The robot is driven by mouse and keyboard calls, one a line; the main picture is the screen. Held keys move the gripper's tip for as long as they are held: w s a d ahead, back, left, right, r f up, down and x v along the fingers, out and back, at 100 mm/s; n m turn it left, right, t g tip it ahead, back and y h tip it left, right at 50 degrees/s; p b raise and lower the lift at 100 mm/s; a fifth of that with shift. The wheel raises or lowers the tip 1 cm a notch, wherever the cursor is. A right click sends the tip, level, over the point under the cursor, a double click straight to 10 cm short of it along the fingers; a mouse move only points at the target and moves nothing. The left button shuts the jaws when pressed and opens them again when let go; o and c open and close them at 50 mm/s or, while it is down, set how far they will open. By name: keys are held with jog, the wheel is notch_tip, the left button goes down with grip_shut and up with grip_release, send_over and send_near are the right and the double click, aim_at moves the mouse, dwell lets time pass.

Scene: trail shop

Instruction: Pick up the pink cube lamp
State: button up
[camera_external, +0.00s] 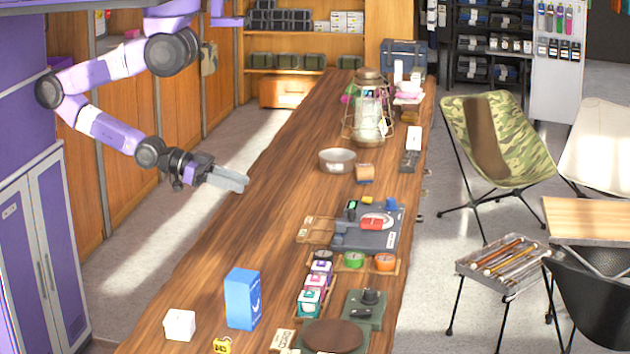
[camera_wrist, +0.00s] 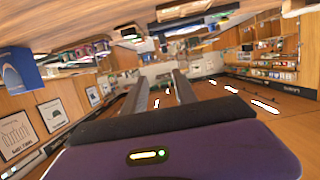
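The best match for the pink cube lamp (camera_external: 315,283) is a small white cube with a pink face. It sits in a row on the counter, between a purple-marked cube (camera_external: 321,267) and a teal-marked cube (camera_external: 309,301). My gripper (camera_external: 242,184) is above the counter's left edge, up and left of that row, apart from it. In the wrist view my gripper (camera_wrist: 160,85) shows two dark fingers spread with nothing between them, so it is open and empty.
The wooden counter (camera_external: 230,225) is bare below my gripper. A blue box (camera_external: 243,298), a white cube (camera_external: 180,325) and a yellow item (camera_external: 222,345) stand at the near left. A steel bowl (camera_external: 337,160) and glass lantern (camera_external: 369,115) stand farther back.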

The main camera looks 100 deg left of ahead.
jog(key=shift+o, duration=0.5)
jog(key=shift+o, duration=1.2)
